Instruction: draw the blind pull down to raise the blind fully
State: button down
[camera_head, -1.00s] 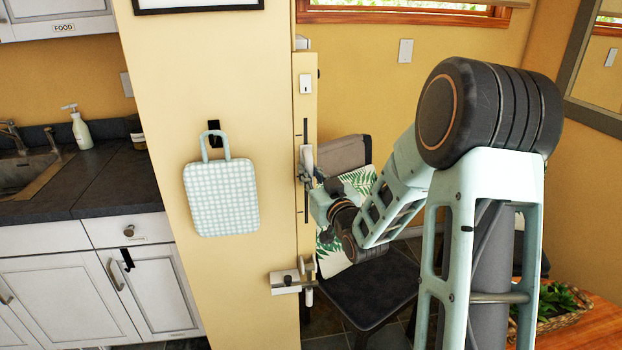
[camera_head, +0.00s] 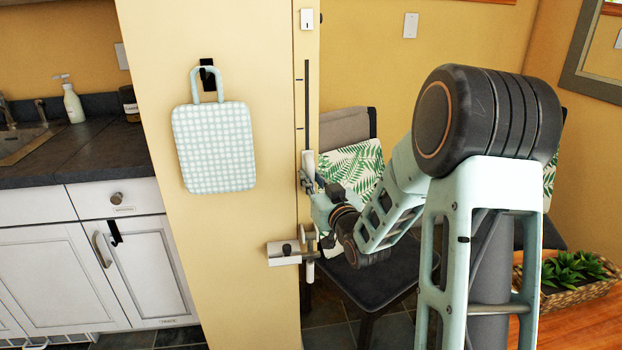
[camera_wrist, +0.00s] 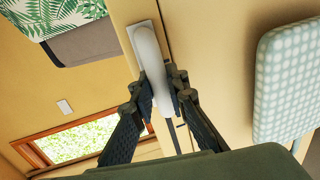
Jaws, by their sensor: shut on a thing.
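The blind pull (camera_head: 308,163) is a pale upright handle on the narrow face of the yellow wall, at the lower part of a dark vertical slot (camera_head: 307,100). Most of the visible slot lies above it. My gripper (camera_head: 318,186) is at the pull from the right, partly hidden by its own wrist. In the wrist view, the dark fingers (camera_wrist: 160,90) are shut on either side of the white pull (camera_wrist: 149,52). The blind itself does not show clearly in the current views.
Just below the pull, a white bracket with a dark knob (camera_head: 284,252) juts from the wall. A checked board (camera_head: 214,148) hangs to the left. A dark chair with a leaf-pattern cushion (camera_head: 347,166) stands close behind my arm. A plant basket (camera_head: 575,285) is at right.

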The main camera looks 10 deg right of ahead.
jog(key=shift+s+f, duration=0.1)
jog(key=shift+f, duration=0.45)
jog(key=c, duration=1.9)
grip_release()
jog(key=shift+r, duration=0.1)
jog(key=shift+r, duration=0.1)
jog(key=shift+s+d, duration=0.15)
jog(key=shift+s, duration=0.15)
jog(key=s, duration=0.4)
jog(key=s+d, duration=0.1)
jog(key=s, duration=0.1)
jog(key=shift+s+d, duration=0.1)
jog(key=shift+s, duration=0.2)
jog(key=shift+w, duration=0.1)
